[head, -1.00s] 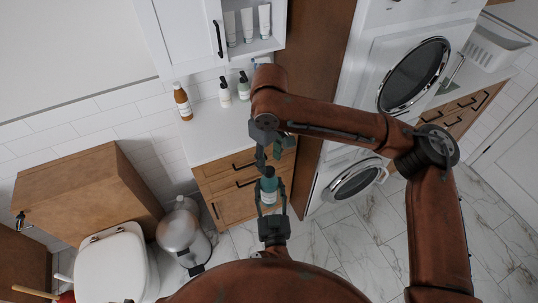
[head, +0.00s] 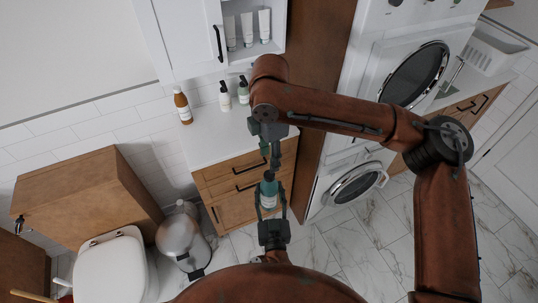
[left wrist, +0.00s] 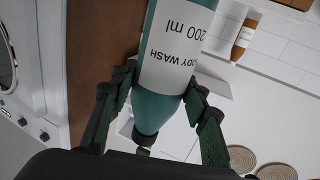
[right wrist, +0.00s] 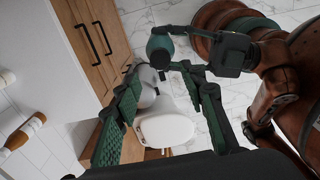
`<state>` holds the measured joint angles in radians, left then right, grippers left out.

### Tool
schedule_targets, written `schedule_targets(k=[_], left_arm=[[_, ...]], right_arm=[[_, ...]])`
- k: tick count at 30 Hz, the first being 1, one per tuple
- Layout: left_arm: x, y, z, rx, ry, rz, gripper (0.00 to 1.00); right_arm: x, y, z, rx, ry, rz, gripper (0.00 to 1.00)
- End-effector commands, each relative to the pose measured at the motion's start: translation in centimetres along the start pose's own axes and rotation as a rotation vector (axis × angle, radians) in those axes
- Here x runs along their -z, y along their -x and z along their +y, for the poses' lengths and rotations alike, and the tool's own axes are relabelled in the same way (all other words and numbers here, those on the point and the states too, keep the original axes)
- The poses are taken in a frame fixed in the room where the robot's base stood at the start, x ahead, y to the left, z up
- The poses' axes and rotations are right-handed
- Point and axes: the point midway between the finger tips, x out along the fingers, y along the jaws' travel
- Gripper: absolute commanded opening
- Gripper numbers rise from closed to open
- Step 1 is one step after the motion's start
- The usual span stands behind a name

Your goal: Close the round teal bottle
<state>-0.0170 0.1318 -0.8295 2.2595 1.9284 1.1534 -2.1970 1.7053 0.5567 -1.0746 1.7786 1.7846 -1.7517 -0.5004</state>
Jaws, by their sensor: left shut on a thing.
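The round teal bottle (head: 268,192) has a white body-wash label. It stands in my left gripper (head: 270,212), which is shut around it. The left wrist view shows the bottle (left wrist: 155,108) inverted, with a small dark piece at its narrow end; I cannot tell whether that is a cap or a bare neck. My right gripper (head: 275,163) points down close above the bottle's top. In the right wrist view, the right gripper (right wrist: 157,72) has its fingers apart, with the bottle's teal top (right wrist: 159,46) just beyond the tips. Contact there cannot be told.
A counter (head: 205,143) over wooden drawers (head: 235,175) lies behind, with a brown bottle (head: 182,105) and pump bottles (head: 224,97). A metal bin (head: 183,240) and toilet (head: 112,268) are left. Washing machines (head: 352,187) stand right. Marble floor (head: 340,235) is open at front right.

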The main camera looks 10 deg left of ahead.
Motion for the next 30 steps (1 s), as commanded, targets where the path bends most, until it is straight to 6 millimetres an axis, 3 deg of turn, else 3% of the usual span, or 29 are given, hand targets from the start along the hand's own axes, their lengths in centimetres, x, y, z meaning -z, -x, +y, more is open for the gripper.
schedule_targets(k=[8,21,30], left_arm=[[0.2,0.0,0.0,0.000,0.001,0.003,0.00],[0.2,0.0,0.0,0.000,0.001,0.003,0.00],[0.2,0.0,0.0,0.000,0.001,0.003,0.00]], right_arm=[[0.0,-0.4,0.0,0.001,-0.002,0.000,0.38],[0.0,-6.4,0.0,0.002,-0.003,0.000,0.38],[0.0,-8.0,0.0,0.000,-0.002,0.001,0.38]])
